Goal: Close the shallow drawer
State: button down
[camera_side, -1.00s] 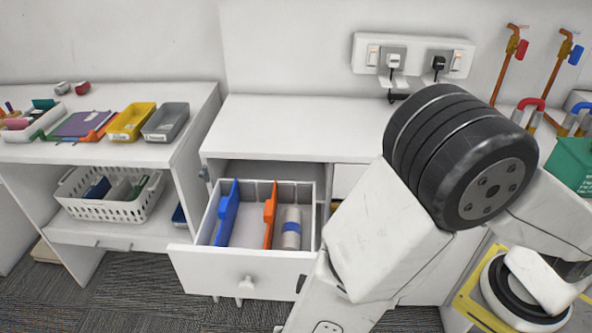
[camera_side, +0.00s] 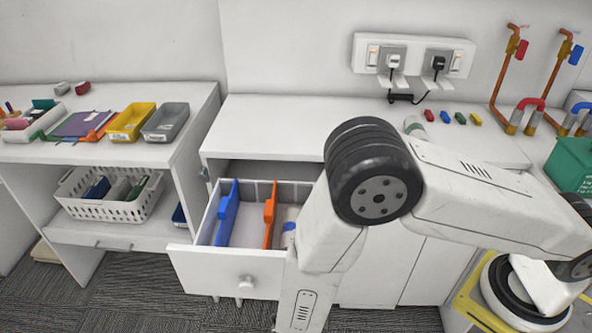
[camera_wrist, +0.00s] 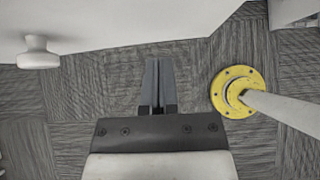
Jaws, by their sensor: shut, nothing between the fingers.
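The shallow drawer (camera_side: 215,270) is white and stands pulled out from the white cabinet under the worktop. Its round white knob (camera_side: 246,284) is on the front. Inside are a blue divider (camera_side: 227,215), an orange divider (camera_side: 269,215) and a white cylinder with a blue band, mostly hidden by my arm. In the wrist view, a white panel with a round knob (camera_wrist: 37,52) fills the upper left. My gripper (camera_wrist: 158,65) is shut and empty, over the carpet beyond the panel's edge and right of the knob. In the side view my gripper is out of frame.
A yellow round flange with a white post (camera_wrist: 237,92) stands on the carpet right of my gripper. A shelf unit with a white basket (camera_side: 110,193) is left of the drawer.

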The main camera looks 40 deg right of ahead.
jog(key=shift+w+d, duration=1)
jog(key=shift+d, duration=0.1)
jog(key=w+d, duration=2)
jog(key=shift+w+d, duration=0.2)
jog(key=shift+w, duration=0.05)
jog(key=shift+s+a, duration=0.55)
jog(key=shift+a, duration=0.05)
jog(key=shift+s+a+r, duration=0.15)
jog(key=shift+s+a, duration=0.4)
jog(key=shift+a, duration=0.05)
jog(key=shift+s+a+r, duration=0.15)
jog(key=shift+s+a, duration=0.35)
jog(key=shift+a, duration=0.05)
jog(key=shift+s+a+r, duration=0.35)
jog(key=shift+a+r, duration=0.7)
jog(key=shift+a, duration=0.2)
jog(key=shift+s+a+r, duration=0.35)
jog(key=shift+a+r, duration=0.65)
jog(key=shift+a, duration=0.25)
jog(key=shift+s+a+r, duration=0.35)
jog(key=shift+a+r, duration=0.7)
jog(key=shift+a, duration=0.2)
